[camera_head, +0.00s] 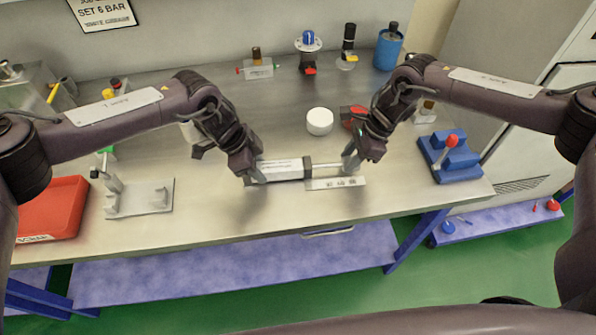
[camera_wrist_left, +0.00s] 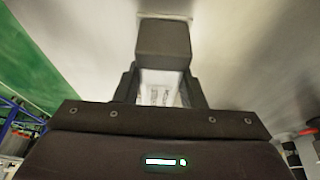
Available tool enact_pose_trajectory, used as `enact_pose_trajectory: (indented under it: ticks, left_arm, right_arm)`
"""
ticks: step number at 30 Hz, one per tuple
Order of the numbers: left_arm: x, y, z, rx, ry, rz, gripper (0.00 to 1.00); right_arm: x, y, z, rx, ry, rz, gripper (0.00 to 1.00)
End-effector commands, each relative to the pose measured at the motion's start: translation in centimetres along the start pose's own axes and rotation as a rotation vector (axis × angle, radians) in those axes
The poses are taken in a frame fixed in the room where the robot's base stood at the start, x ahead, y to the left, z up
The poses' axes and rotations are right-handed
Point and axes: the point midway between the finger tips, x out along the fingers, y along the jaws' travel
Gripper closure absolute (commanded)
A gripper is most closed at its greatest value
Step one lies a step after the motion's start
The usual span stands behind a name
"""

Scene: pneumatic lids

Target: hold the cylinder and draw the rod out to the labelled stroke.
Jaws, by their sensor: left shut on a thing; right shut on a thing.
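The silver cylinder (camera_head: 281,170) with dark end caps lies level at the middle of the bench, near its front. My left gripper (camera_head: 257,177) is shut on the cylinder's left end. The pale rod (camera_head: 326,167) shows to the right of the cylinder's right cap. My right gripper (camera_head: 349,161) is shut at the rod's right end, whose tip is hidden by the fingers. A white label plate (camera_head: 336,183) with small dark print, too small to read, sits just below the rod. In the left wrist view, a pale printed surface (camera_wrist_left: 160,95) shows between the gripper parts.
A white round jar (camera_head: 319,121) stands behind the rod. A grey stand (camera_head: 140,199) and a red scrap bin (camera_head: 52,208) are on the left. A blue block with a red-knobbed lever (camera_head: 449,158) is on the right. Several fittings and a blue cup (camera_head: 388,49) line the back.

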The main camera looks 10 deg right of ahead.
Motion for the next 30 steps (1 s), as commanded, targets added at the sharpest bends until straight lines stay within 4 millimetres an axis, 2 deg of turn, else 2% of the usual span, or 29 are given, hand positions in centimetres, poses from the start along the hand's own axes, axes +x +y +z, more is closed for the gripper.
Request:
enact_pose_trajectory:
  ticks: [21,26,27,30]
  left_arm:
    - [0.1,0.1,0.3,-0.002,-0.006,0.002,0.84]
    - [0.1,0.1,0.3,-0.002,-0.006,0.002,0.84]
    - [0.1,0.1,0.3,-0.002,-0.006,0.002,0.84]
    - [0.1,0.1,0.3,-0.002,-0.006,0.002,0.84]
  right_arm:
    - [-0.9,-0.2,-2.2,0.004,0.002,-0.005,0.98]
    - [-0.9,-0.1,-2.1,0.003,0.002,-0.004,0.98]
    - [-0.9,-0.1,-2.1,0.003,0.002,-0.004,0.66]
    - [-0.9,-0.1,-2.1,0.002,0.001,-0.003,0.53]
